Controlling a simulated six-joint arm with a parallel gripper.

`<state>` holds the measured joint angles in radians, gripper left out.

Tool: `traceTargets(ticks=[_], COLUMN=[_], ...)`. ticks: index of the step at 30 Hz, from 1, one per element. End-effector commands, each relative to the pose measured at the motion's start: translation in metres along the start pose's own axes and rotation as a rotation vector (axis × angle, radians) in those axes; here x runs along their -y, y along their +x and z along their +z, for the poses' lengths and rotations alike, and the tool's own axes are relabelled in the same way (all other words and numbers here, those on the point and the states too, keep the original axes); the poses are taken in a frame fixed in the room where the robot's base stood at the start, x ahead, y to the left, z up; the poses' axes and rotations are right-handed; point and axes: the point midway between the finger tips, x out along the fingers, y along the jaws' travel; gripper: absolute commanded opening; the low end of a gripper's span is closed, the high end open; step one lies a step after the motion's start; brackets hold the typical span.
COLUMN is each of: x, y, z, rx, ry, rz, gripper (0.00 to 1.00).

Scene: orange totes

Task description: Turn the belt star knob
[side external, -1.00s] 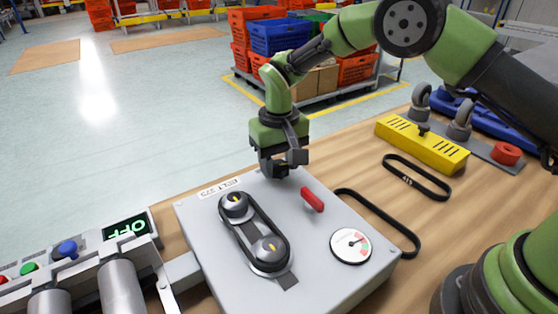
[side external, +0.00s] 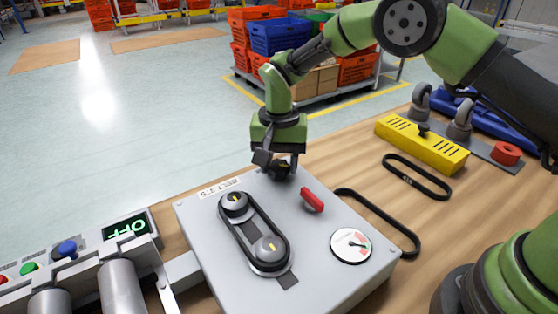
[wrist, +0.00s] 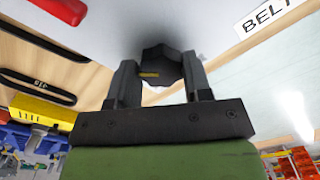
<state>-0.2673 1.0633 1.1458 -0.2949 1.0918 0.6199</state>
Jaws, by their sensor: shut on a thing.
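The star knob (wrist: 160,66) is dark and lobed, with a yellow mark on it. In the side view the knob (side external: 280,170) stands at the back corner of the grey belt box (side external: 318,272), partly hidden by my gripper (side external: 277,164). In the wrist view the two fingers of my gripper (wrist: 161,80) lie on either side of the knob, shut on it. On the box top a black belt (side external: 258,220) runs around two pulleys.
Two loose black belts, one by the box (side external: 388,222) and one farther right (side external: 417,176), lie on the wooden table. A yellow slotted block (side external: 422,142) stands behind them. A roller conveyor with an OFF display (side external: 126,230) is at left.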

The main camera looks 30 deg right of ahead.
Motion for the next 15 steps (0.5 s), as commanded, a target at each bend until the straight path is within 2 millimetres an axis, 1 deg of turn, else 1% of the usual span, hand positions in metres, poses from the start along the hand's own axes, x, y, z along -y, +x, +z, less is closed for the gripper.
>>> traceTargets(ticks=[9, 10, 13, 15], x=[0.0002, 0.0002, 0.0002, 0.0002], y=[-0.0011, -0.0011, -0.001, -0.0008], z=[-0.0002, -0.0002, -0.0003, -0.0002], rx=[-0.001, -0.001, -0.001, -0.001], ry=[0.002, 0.002, 0.002, 0.001], rz=[-0.001, -0.001, -0.001, -0.001], gripper=[0.22, 0.48, 0.71, 0.71])
